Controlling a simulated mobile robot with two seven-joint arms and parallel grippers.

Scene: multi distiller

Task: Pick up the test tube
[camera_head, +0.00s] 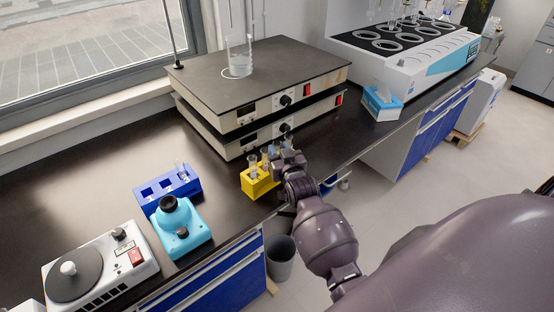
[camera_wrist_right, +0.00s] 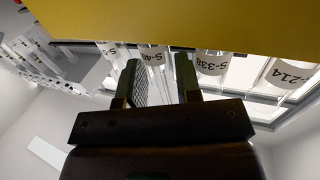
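A yellow rack (camera_head: 257,184) stands near the front edge of the dark bench and holds several clear test tubes (camera_head: 252,165) upright. My right gripper (camera_head: 286,160) is at the right end of this rack, partly covering it and its tubes. In the right wrist view the yellow rack (camera_wrist_right: 200,22) fills the top. White-labelled tubes show beside it, including S-338 (camera_wrist_right: 211,64) and S-214 (camera_wrist_right: 287,76). The right gripper (camera_wrist_right: 158,75) has its two fingers apart, with a tube labelled S-4… (camera_wrist_right: 152,54) seen between them. I cannot tell whether they touch it. My left gripper is out of view.
A blue rack (camera_head: 168,189) with a tube, a cyan device (camera_head: 180,228) and a white stirrer (camera_head: 100,268) stand to the left. Stacked hot plates (camera_head: 240,105) carrying a beaker (camera_head: 238,58) are behind the yellow rack. A tissue box (camera_head: 382,103) and a large bath unit (camera_head: 405,62) stand at the right.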

